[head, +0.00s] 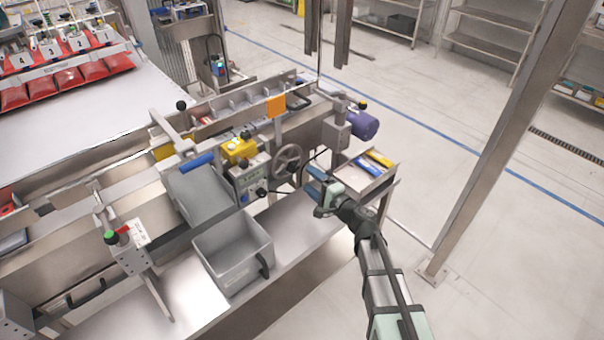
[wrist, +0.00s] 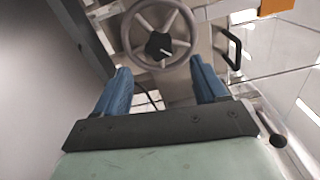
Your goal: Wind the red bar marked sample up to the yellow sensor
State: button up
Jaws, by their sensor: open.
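A grey spoked handwheel (head: 288,163) is on the front of the machine. In the wrist view the handwheel (wrist: 135,38) and its black hub knob (wrist: 158,46) are straight ahead of my gripper (wrist: 161,76). My gripper has two blue fingers spread apart, with nothing between them. In the head view my gripper (head: 312,181) is just right of the wheel. It appears apart from the rim. A yellow box (head: 238,149), possibly the sensor, sits left of the wheel. I cannot make out a red bar marked sample.
A grey control box (head: 249,176) is left of the wheel. A grey bin (head: 232,252) stands on the lower shelf. A tray (head: 345,182) with blue and yellow items lies behind my gripper. In the wrist view a black handle (wrist: 232,48) is right of the wheel.

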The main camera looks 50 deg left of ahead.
jog(key=shift+d, duration=2.7)
jog(key=w+d+f+n+h, duration=0.1)
jog(key=w+d+f+h, duration=0.3)
jog(key=d, duration=0.6)
jog(key=w+d+f+n+t+h, duration=0.15)
jog(key=w+d+f, duration=0.3)
jog(key=d, duration=0.65)
jog(key=w+d+f+n+g+h, duration=0.1)
jog(key=w+d+f+h, duration=0.25)
jog(key=d+f, duration=0.45)
jog(key=s+d+f+m+h, duration=0.15)
jog(key=d+h, duration=0.35)
jog(key=d, duration=1.3)
jog(key=s+d+f+m+h, duration=0.15)
jog(key=d+h, duration=0.25)
jog(key=d, duration=1.4)
jog(key=s+f+g, duration=0.3)
jog(key=s+f, duration=0.7)
jog(key=s, duration=0.4)
jog(key=s+f+g, duration=0.4)
jog(key=s+f, duration=0.6)
jog(key=s, duration=0.5)
jog(key=shift+s+a+f+n, duration=0.15)
jog(key=shift+a+f+n, duration=0.15)
jog(key=shift+f+n, duration=0.15)
